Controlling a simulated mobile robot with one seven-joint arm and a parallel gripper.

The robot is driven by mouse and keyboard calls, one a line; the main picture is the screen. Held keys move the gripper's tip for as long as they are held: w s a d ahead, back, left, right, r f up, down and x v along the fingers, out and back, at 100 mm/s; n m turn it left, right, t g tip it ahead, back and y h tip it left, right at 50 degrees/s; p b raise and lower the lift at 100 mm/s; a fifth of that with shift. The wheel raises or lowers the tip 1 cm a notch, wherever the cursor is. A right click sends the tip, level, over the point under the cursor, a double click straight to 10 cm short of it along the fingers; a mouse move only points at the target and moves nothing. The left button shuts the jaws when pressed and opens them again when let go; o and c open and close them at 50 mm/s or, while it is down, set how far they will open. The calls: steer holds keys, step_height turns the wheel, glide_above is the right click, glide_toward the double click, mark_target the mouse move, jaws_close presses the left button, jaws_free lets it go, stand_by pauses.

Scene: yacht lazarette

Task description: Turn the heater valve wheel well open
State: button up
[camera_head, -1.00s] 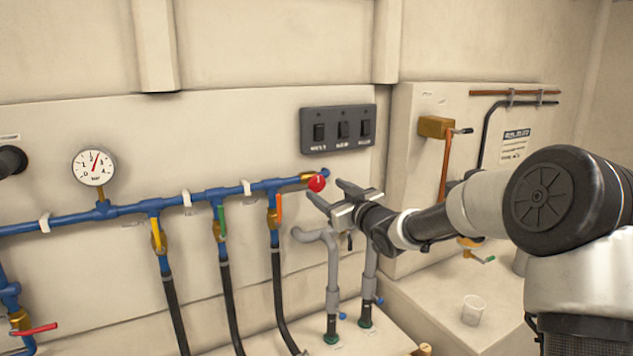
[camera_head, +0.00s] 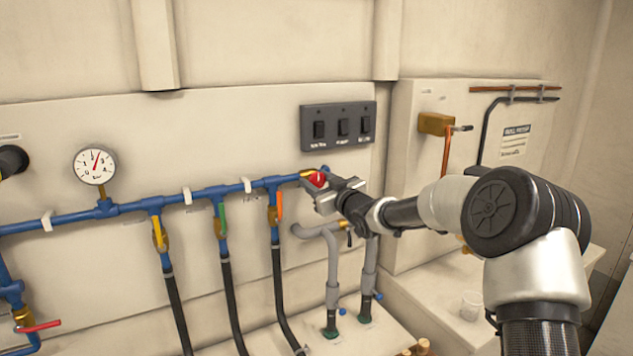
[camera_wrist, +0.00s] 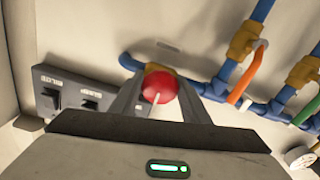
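The small round red valve wheel (camera_head: 317,179) sits at the right end of the blue pipe, on a brass fitting. In the wrist view it shows as a red disc (camera_wrist: 160,87) with a pale line across its lower part. My gripper (camera_head: 321,183) is at the wheel, with one finger on each side of it. In the wrist view the fingers (camera_wrist: 160,92) are spread around the wheel, very near its rim. I cannot tell whether either finger touches it.
A black switch panel (camera_head: 338,127) is on the wall just above the wheel. Orange (camera_head: 279,206), green (camera_head: 222,217) and yellow (camera_head: 158,234) valve handles hang along the pipe to the left. Grey pipes (camera_head: 332,270) rise below my gripper. A clear cup (camera_head: 471,305) stands at the right.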

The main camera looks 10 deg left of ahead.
steer(key=shift+f+n+b, duration=0.1)
steer(key=shift+n+b, duration=0.2)
steer(key=shift+b, duration=0.2)
steer(key=shift+f+n+b, duration=0.15)
steer(key=shift+n+b, duration=0.35)
steer(key=shift+b, duration=0.4)
steer(key=n+b, duration=0.2)
steer(key=b, duration=0.1)
steer(key=n+b, duration=0.4)
steer(key=shift+n, duration=0.4)
steer(key=shift+r+n+b, duration=0.2)
steer(key=shift+n+b, duration=0.95)
steer(key=shift+n, duration=0.45)
steer(key=o, duration=1)
